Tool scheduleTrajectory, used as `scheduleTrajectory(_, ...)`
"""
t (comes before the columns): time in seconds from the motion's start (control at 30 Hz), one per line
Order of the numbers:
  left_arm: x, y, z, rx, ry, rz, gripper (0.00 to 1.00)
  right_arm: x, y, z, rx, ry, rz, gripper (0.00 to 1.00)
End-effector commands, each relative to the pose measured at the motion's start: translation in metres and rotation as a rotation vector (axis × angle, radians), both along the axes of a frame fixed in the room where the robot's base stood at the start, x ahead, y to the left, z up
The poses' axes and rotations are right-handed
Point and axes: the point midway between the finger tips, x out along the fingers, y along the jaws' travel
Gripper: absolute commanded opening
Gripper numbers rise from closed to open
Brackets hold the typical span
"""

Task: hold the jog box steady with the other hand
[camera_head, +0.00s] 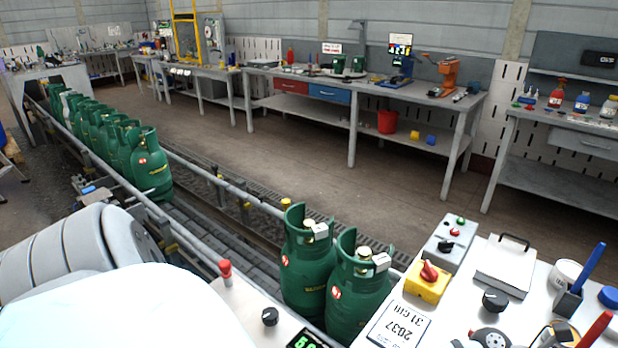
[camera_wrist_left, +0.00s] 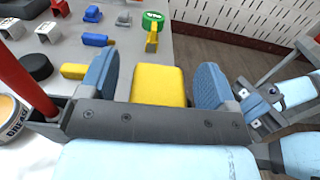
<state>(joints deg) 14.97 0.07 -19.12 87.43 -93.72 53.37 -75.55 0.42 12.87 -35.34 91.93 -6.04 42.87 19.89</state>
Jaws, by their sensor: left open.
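I cannot tell for sure which is the jog box. My left gripper (camera_wrist_left: 165,75) is open in the left wrist view, its blue pads on either side of a plain yellow block (camera_wrist_left: 158,86). I see a gap on each side, and no grip on it. Neither gripper shows in the head view.
Green gas cylinders (camera_head: 152,165) line the conveyor, two of them (camera_head: 305,255) close by the bench. Small blue, grey and yellow parts lie beyond my left gripper; a grease tin (camera_wrist_left: 12,118) is at left.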

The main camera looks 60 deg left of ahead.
Motion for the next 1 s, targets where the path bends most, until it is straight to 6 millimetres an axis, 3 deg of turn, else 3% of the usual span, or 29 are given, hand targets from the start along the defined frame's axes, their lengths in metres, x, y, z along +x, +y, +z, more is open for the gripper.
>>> scheduleTrajectory(0.23, -0.005, 0.018, -0.001, 0.002, 0.001, 0.002, 0.83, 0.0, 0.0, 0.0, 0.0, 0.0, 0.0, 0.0)
scheduleTrajectory(0.5, -0.023, 0.072, -0.001, 0.003, 0.001, 0.002, 0.83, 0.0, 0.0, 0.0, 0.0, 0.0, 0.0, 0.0)
scheduleTrajectory(0.7, -0.033, 0.103, -0.001, 0.002, 0.001, 0.0, 0.83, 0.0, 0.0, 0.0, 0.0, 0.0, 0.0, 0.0)
scheduleTrajectory(1.0, -0.037, 0.114, 0.0, 0.0, -0.001, 0.0, 0.83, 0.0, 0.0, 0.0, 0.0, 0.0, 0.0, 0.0)
